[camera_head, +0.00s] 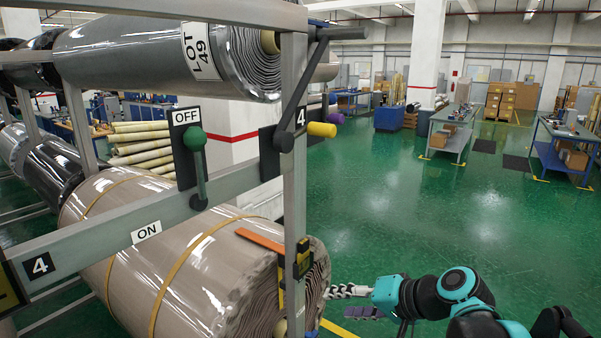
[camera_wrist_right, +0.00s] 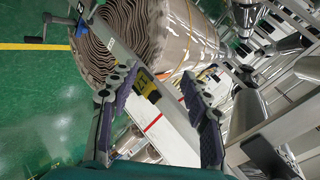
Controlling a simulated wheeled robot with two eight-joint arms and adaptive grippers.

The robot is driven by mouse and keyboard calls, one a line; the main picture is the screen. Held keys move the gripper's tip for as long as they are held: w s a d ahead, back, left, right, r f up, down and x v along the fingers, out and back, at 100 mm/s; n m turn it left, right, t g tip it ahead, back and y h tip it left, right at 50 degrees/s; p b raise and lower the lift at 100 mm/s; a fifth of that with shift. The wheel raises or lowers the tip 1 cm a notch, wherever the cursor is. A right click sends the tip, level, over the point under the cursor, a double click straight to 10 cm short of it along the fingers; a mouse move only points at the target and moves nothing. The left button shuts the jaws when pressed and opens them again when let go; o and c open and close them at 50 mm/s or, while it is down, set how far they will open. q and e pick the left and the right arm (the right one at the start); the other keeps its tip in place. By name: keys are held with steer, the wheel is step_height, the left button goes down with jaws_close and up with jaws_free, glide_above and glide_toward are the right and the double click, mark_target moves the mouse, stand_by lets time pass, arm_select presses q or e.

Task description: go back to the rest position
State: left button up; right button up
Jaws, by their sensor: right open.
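My right gripper (camera_head: 345,301) is at the lower middle of the head view, beside the end of the large beige wrapped roll (camera_head: 185,245). Its jaws are apart with nothing between them. In the right wrist view, the two fingers of the right gripper (camera_wrist_right: 158,78) stand spread, with purple pads, and the end of the beige roll (camera_wrist_right: 115,42) lies beyond them. Whether the fingers touch the roll cannot be told. My right arm comes in from the lower right. My left gripper shows in neither view.
A lever with a green knob (camera_head: 195,138) stands between OFF and ON labels. A grey roll marked LOT 49 (camera_head: 150,52) lies above. Open green floor (camera_head: 410,215) extends right, towards workbenches (camera_head: 452,131).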

steer(key=s+d+f+n+h+b, duration=0.1)
steer(key=s+f+b, duration=0.4)
steer(key=f, duration=0.6)
steer(key=s+d+f+n+h+b, duration=0.1)
steer(key=s+d+f+h+b, duration=0.3)
steer(key=f, duration=0.8)
steer(key=s+d+f+n+h+b, duration=0.1)
steer(key=s+d+f+h+b, duration=0.2)
steer(key=f, duration=0.8)
steer(key=s+b, duration=0.2)
steer(key=b, duration=0.1)
steer(key=shift+s+f, duration=0.25)
steer(key=shift+s, duration=0.1)
